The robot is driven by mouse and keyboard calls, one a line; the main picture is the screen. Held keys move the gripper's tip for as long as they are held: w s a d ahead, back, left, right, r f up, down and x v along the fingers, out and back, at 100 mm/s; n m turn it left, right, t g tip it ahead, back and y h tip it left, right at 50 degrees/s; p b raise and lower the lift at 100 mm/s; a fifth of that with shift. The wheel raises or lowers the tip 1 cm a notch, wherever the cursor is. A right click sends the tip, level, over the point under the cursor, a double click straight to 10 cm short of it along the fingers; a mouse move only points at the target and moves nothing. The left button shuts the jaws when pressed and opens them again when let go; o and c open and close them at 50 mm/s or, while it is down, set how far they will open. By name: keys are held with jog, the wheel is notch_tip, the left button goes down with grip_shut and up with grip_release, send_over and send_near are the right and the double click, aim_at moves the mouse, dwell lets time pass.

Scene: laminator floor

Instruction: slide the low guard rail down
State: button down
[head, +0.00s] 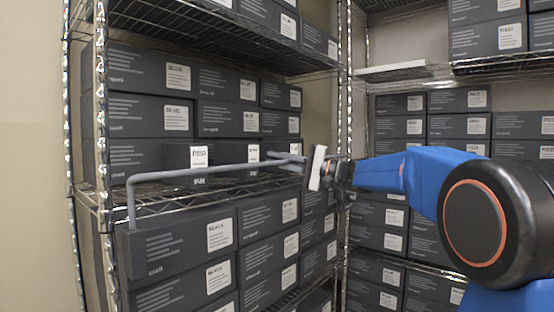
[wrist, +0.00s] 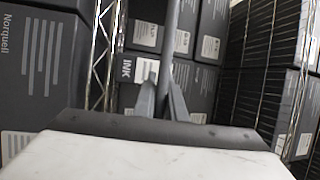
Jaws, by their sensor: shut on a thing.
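The low guard rail (head: 205,170) is a thin grey bar along the front of the left wire rack, in the head view. Its left end bends down to the shelf edge, and the bar stands above that shelf, across the front of the dark boxes. My gripper (head: 284,160) is at the rail's right part, with its fingers shut on it. In the wrist view the two grey fingers (wrist: 162,92) close around the grey rail (wrist: 165,45), which runs away from the camera. The rail's right end is hidden by my gripper.
Dark labelled boxes (head: 150,114) fill the left rack's shelves, close behind and below the rail. A chrome post (head: 344,100) stands just beyond my gripper. A second rack of boxes (head: 458,125) stands at the back right, behind my arm.

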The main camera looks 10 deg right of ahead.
notch_tip(320, 180, down, 4)
jog(key=shift+r, duration=0.1)
jog(key=c, duration=1.8)
grip_release()
jog(key=shift+d, duration=0.1)
jog(key=v, duration=1.7)
jog(key=shift+s+d, duration=0.1)
jog(key=shift+d, duration=0.05)
